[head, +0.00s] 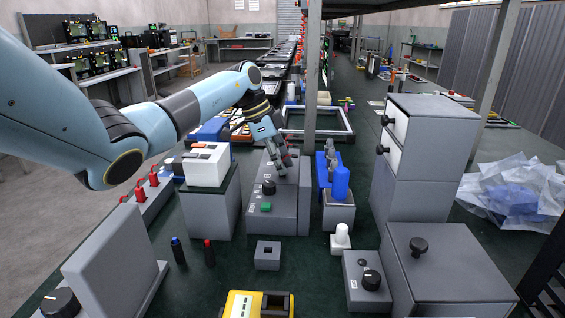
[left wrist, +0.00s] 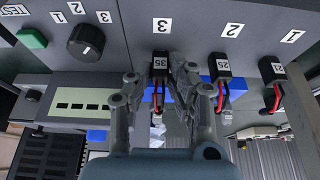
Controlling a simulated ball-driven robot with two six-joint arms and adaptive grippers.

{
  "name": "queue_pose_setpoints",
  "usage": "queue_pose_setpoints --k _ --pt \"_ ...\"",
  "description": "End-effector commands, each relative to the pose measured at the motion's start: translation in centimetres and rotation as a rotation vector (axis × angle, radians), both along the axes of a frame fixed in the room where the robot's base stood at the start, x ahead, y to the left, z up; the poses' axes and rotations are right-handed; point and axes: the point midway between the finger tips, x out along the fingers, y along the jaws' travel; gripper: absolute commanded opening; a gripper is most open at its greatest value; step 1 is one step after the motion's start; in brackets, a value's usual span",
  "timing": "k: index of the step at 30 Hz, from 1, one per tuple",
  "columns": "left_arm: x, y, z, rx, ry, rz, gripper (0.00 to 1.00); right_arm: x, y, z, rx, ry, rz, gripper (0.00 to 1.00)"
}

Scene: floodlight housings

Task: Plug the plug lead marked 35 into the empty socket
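The plug lead marked 35 (left wrist: 160,62) is a small black plug with red and black wires, at the panel under the label 3. My left gripper (left wrist: 161,72) has its two fingers closed on either side of it; it also shows in the head view (head: 283,163), over the grey console (head: 262,222). Two more black plugs, one marked 25 (left wrist: 223,66) and another (left wrist: 271,68), sit under the labels 2 and 1. I cannot tell how deep plug 35 sits; its front end is hidden. My right gripper is not in view.
The console carries a black knob (head: 269,187) and a green button (head: 266,207). A white-topped grey box (head: 207,165) stands to its left. Green bench surface shows in front.

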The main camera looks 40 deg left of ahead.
Motion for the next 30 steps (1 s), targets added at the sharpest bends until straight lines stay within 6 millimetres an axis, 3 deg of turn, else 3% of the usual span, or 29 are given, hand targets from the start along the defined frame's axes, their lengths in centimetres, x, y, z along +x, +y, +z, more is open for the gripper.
queue_pose_setpoints --k 1,6,16,30 --pt "0.0 0.0 0.0 0.000 0.000 0.000 0.25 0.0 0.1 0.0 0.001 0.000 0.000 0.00" --pt "0.0 0.0 0.0 0.000 0.000 0.000 0.45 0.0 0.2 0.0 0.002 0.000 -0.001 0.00" --pt "-0.1 0.3 0.6 0.001 -0.002 0.000 0.45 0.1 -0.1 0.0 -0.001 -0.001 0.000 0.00" --pt "-2.4 3.0 9.2 0.003 -0.002 0.000 0.45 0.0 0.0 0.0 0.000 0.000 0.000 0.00"
